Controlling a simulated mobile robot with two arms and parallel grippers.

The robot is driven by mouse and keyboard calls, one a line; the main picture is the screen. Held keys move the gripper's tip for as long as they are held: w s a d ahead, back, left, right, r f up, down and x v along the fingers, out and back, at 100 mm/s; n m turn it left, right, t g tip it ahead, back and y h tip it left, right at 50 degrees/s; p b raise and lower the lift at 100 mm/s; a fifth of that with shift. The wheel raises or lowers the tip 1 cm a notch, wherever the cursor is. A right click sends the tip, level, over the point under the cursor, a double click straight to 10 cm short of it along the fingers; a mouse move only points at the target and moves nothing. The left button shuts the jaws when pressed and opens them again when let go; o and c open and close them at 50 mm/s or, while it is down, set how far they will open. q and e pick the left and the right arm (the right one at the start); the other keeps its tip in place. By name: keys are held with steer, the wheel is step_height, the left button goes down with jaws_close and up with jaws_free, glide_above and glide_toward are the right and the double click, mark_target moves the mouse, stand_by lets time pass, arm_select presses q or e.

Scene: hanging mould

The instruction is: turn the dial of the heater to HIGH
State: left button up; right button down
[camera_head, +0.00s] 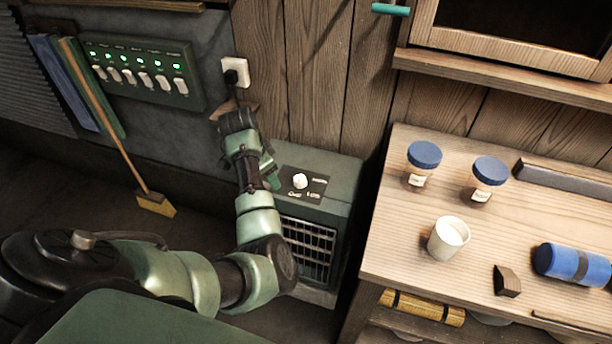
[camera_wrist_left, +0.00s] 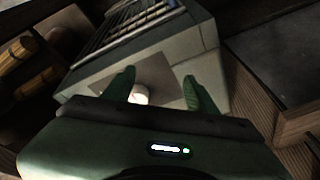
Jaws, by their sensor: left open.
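The heater (camera_head: 349,190) is a grey-green box with a front grille, standing on the floor against the wooden wall. Its white round dial (camera_head: 300,181) sits on a dark plate on the top, with small labels around it too small to read surely. I cannot tell where the dial points. My left gripper (camera_head: 271,174) is beside the dial, to its left in the head view. In the left wrist view, its two green fingers (camera_wrist_left: 160,88) are open, with the dial (camera_wrist_left: 140,94) showing between them, nearer the left finger. I see no contact. My right gripper is not in view.
A wooden workbench (camera_head: 400,240) right of the heater holds two blue-lidded jars (camera_head: 424,158), a white cup (camera_head: 448,237) and a blue roll (camera_head: 572,264). A switch panel (camera_head: 142,74) and a plugged socket (camera_head: 235,73) are on the wall. A broom (camera_head: 110,120) leans at left.

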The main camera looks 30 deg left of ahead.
arm_select(q)
steer(key=m+h, duration=0.2)
glide_toward(300, 178)
steer(key=x, duration=0.8)
steer(key=shift+d+f, duration=0.1)
steer(key=shift+f, duration=0.25)
steer(key=shift+r+t, duration=0.1)
steer(key=shift+t, duration=0.2)
jaws_close()
